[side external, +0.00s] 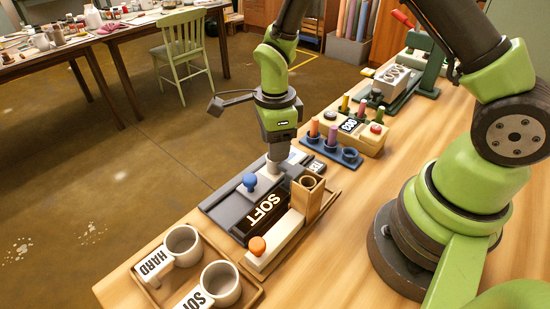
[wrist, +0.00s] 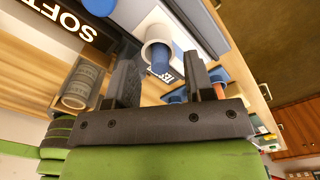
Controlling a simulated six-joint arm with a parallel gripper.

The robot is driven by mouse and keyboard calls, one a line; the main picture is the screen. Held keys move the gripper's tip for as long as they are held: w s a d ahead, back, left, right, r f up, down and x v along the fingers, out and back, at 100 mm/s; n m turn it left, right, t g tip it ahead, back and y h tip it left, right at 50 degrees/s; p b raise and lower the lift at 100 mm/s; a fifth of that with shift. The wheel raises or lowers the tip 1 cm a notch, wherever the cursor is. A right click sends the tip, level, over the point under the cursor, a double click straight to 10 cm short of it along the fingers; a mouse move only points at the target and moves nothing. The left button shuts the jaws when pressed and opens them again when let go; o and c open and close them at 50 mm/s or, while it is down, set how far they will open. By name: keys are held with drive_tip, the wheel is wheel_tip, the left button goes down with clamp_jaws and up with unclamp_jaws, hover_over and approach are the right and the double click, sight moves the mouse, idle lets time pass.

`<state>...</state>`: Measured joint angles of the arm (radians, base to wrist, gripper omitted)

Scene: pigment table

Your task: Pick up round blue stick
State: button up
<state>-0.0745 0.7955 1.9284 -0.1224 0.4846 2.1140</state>
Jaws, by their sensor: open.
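The round blue stick (wrist: 160,62) shows in the wrist view as a short blue cylinder standing in a white round holder (wrist: 153,36). It lies between my two fingers in that picture; I cannot tell whether either finger touches it. My gripper (wrist: 160,72) is open, with one dark finger on each side of the stick. In the side external view my gripper (side external: 277,148) points down just above the white holder (side external: 273,168), and the blue stick is hidden there.
A blue knob (side external: 250,181) stands near the black SOFT display (side external: 264,211). A square wooden holder (side external: 307,194) is close on the right. A blue rack (side external: 349,157) has orange and purple sticks. Two cups (side external: 184,243) marked HARD and SOFT stand on a tray at front left.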

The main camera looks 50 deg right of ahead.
drive_tip(key=shift+f, duration=0.45)
drive_tip(key=shift+c, duration=0.4)
clamp_jaws()
wheel_tip(320, 180, up, 15)
drive_tip(key=d+n, duration=0.2)
drive_tip(key=n, duration=2.2)
drive_tip(key=shift+d+r+n, duration=0.15)
drive_tip(key=shift+n, duration=0.25)
